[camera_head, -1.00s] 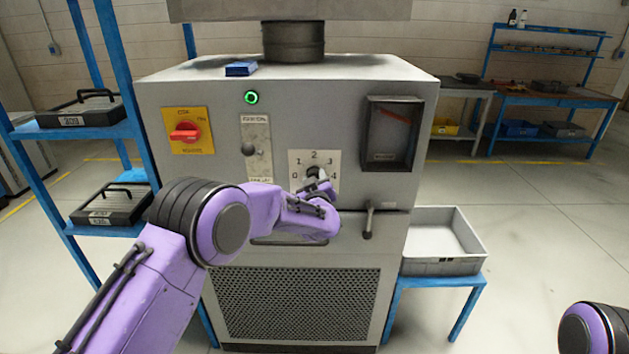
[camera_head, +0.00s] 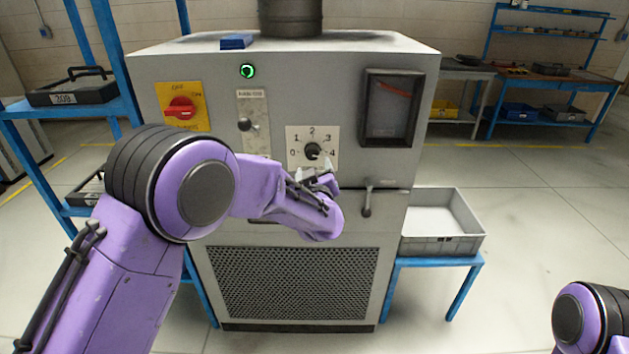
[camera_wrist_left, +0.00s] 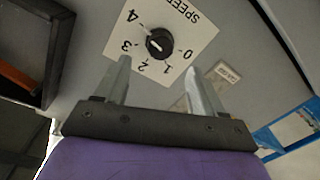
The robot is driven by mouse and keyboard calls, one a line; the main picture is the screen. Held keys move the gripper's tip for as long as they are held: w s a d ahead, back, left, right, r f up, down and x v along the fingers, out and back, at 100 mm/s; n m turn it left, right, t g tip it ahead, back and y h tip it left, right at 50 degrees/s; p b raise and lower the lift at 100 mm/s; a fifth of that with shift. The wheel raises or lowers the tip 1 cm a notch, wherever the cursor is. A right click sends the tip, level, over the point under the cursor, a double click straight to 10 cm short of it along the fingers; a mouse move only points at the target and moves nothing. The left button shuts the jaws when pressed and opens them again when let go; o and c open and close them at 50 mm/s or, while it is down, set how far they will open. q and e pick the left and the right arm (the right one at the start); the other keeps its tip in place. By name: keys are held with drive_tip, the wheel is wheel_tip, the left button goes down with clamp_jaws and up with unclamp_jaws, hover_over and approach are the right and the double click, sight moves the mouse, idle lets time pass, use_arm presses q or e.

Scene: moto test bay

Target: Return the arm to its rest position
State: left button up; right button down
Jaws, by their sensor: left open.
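My left arm reaches in from the left in the head view, in front of the grey machine (camera_head: 230,65). Its gripper (camera_head: 317,172) is just below the numbered dial (camera_head: 312,151). In the left wrist view the gripper's two fingers (camera_wrist_left: 160,82) are apart with nothing between them. The dial also shows in the left wrist view (camera_wrist_left: 160,43), beyond the fingertips and clear of them. Part of my right arm shows at the lower right of the head view; its gripper is out of view.
The machine front carries a red switch (camera_head: 181,107), a lever (camera_head: 249,126), a lit green button (camera_head: 247,71), a gauge (camera_head: 391,107) and a handle (camera_head: 367,198). A grey bin (camera_head: 443,244) stands at right. A blue shelf (camera_head: 62,107) is at left. Floor at right is clear.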

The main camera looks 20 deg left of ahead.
use_arm(q)
drive_tip(key=v, duration=0.2)
drive_tip(key=shift+s, duration=0.35)
drive_tip(key=s+a+f+m+g+h, duration=0.1)
drive_tip(key=s+a+f+g, duration=0.3)
drive_tip(key=s+f, duration=0.85)
drive_tip(key=s+a+f+g+h, duration=0.1)
drive_tip(key=s+a+f+g, duration=0.2)
drive_tip(key=s+f, duration=0.95)
drive_tip(key=s+a+f+g, duration=0.2)
drive_tip(key=s+f, duration=0.4)
drive_tip(key=s, duration=0.4)
drive_tip(key=s+a+f+g, duration=0.2)
drive_tip(key=s+f+g, duration=0.2)
drive_tip(key=s+f, duration=0.3)
drive_tip(key=s+b, duration=0.1)
drive_tip(key=s, duration=0.2)
drive_tip(key=shift+s+a+f+m, duration=0.3)
drive_tip(key=shift+s+m, duration=0.05)
drive_tip(key=shift+m, duration=0.05)
